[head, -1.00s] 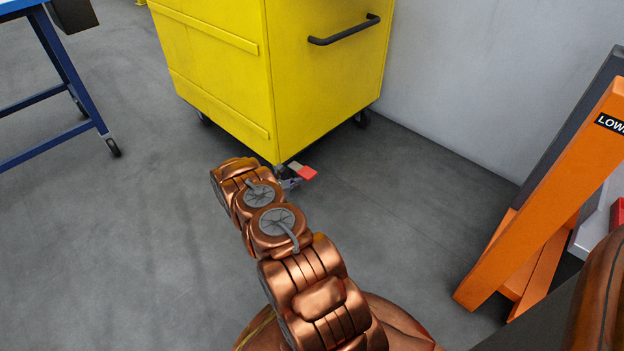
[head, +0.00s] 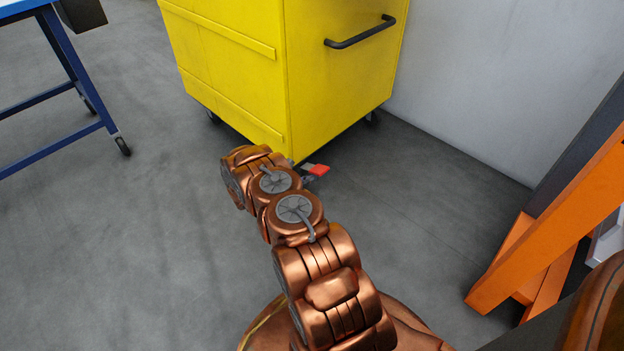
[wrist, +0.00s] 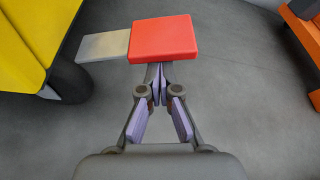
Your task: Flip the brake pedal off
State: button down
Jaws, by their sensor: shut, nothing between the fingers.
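The brake pedal sits low at the near corner of the yellow cart (head: 330,70), by a caster. Its red plate (wrist: 163,38) and a pale grey-beige plate (wrist: 104,46) lie side by side in the wrist view, the red one on the right. In the head view the red plate (head: 318,169) shows just past my arm. My gripper (wrist: 158,85) is shut and empty, with its fingertips at the near edge of the red plate. I cannot tell whether they touch it or are under it. In the head view my arm hides most of the gripper.
A black caster (wrist: 70,82) stands left of the pedal under the cart. A grey wall (head: 470,90) runs behind the cart. An orange frame (head: 560,215) stands at the right, and a blue wheeled table (head: 70,75) at the left. The floor between is clear.

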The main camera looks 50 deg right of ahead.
jog(key=shift+w+r, duration=0.1)
jog(key=shift+w, duration=0.1)
notch_tip(320, 180, down, 4)
jog(key=s+b, duration=0.1)
jog(key=s, duration=0.1)
jog(key=p+v, duration=0.3)
jog(key=v, duration=0.7)
jog(key=shift+w, duration=0.2)
jog(key=shift+a, duration=0.1)
